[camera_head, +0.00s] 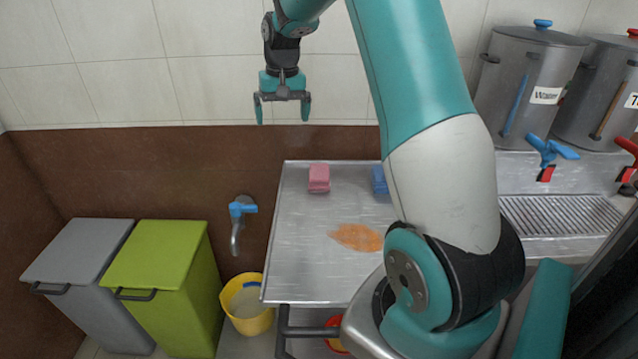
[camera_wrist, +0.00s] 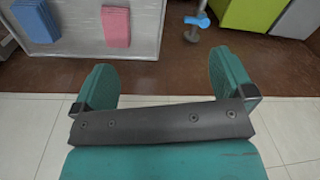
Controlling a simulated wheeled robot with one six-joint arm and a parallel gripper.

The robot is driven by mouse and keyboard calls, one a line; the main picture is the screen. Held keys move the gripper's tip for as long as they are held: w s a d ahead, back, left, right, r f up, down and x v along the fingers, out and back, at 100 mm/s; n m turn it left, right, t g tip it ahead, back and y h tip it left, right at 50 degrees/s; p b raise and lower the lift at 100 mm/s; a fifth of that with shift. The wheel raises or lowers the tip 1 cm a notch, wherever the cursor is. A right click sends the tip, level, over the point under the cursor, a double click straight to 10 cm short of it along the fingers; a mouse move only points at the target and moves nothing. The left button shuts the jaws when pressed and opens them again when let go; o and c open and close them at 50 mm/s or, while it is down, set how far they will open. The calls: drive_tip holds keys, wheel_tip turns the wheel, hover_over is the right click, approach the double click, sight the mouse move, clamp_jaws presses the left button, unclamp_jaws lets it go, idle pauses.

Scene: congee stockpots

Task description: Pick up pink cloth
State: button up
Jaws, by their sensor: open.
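The pink cloth (camera_head: 319,178) is a small folded block lying on the steel table (camera_head: 290,245) near its back edge. It also shows in the wrist view (camera_wrist: 116,27) at the upper left, beside a blue cloth (camera_wrist: 36,20). My gripper (camera_head: 283,110) is open and empty, above and to the left of the pink cloth in the head view. In the wrist view its two fingers (camera_wrist: 166,82) are wide apart, with only wall and brown panel between them. The pink cloth is outside the fingers.
The blue cloth (camera_head: 380,181) is partly hidden by my arm. An orange spill (camera_head: 357,237) marks the table. A blue-handled tap (camera_head: 240,212), yellow bucket (camera_head: 250,318), green bin (camera_head: 160,275) and grey bin (camera_head: 80,265) stand left. Steel stockpots (camera_head: 522,90) stand right.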

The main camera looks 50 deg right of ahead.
drive_tip(key=d+f+m, duration=0.3)
drive_tip(key=d+f, duration=0.3)
drive_tip(key=d, duration=0.6)
drive_tip(key=p, duration=0.2)
hover_over(319, 171)
drive_tip(key=shift+m, duration=0.3)
wheel_tip(319, 171, down, 11)
drive_tip(key=shift+s+f, duration=0.1)
drive_tip(key=shift+f+p, duration=1.4)
drive_tip(key=shift+f, duration=1.4)
drive_tip(key=shift+c, duration=0.5)
drive_tip(key=c, duration=1)
wheel_tip(319, 171, up, 20)
drive_tip(key=b, duration=0.4)
